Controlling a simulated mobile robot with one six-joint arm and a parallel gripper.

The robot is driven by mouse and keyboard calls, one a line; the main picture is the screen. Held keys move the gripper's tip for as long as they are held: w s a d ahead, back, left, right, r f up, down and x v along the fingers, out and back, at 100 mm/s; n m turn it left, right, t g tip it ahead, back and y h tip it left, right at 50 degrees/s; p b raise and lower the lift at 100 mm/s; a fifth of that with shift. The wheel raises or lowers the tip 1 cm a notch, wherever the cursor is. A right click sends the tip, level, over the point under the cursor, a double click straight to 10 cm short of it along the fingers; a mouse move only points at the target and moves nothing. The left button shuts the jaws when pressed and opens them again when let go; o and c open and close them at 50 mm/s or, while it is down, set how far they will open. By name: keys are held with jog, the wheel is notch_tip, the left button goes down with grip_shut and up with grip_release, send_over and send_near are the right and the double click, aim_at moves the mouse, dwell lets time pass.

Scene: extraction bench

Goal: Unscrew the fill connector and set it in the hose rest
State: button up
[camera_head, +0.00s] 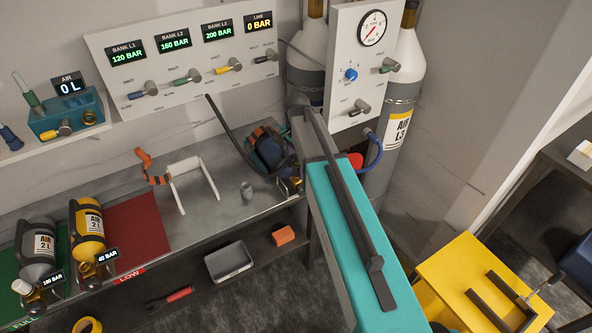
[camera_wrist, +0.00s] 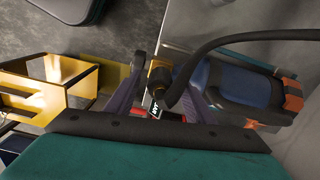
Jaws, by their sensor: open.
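In the wrist view, my gripper (camera_wrist: 168,88) is open, with its dark fingers on either side of the fill connector (camera_wrist: 158,78), a dark and brass fitting at the end of the black hose (camera_wrist: 240,38). I cannot tell whether the fingers touch it. A blue cylinder (camera_wrist: 240,92) with orange end pieces lies beside the right finger. In the head view my arm hides the connector and fingertips; the hose (camera_head: 222,120) runs down to the blue cylinder (camera_head: 270,150). A small grey upright holder (camera_head: 246,190) and a white frame (camera_head: 188,183) stand on the bench; which is the hose rest is unclear.
A grey cylinder (camera_head: 38,245) and a yellow cylinder (camera_head: 88,228) lie at the bench's left. The valve panel (camera_head: 185,60) is behind; LINE reads 0 BAR. A tall cylinder (camera_head: 404,75) stands behind my arm. A yellow cart (camera_head: 450,275) stands at right.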

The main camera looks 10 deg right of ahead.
jog(key=m, duration=0.5)
jog(key=shift+m, duration=2.7)
jog(key=c, duration=1.2)
jog(key=shift+o, duration=0.2)
jog(key=shift+n, duration=0.3)
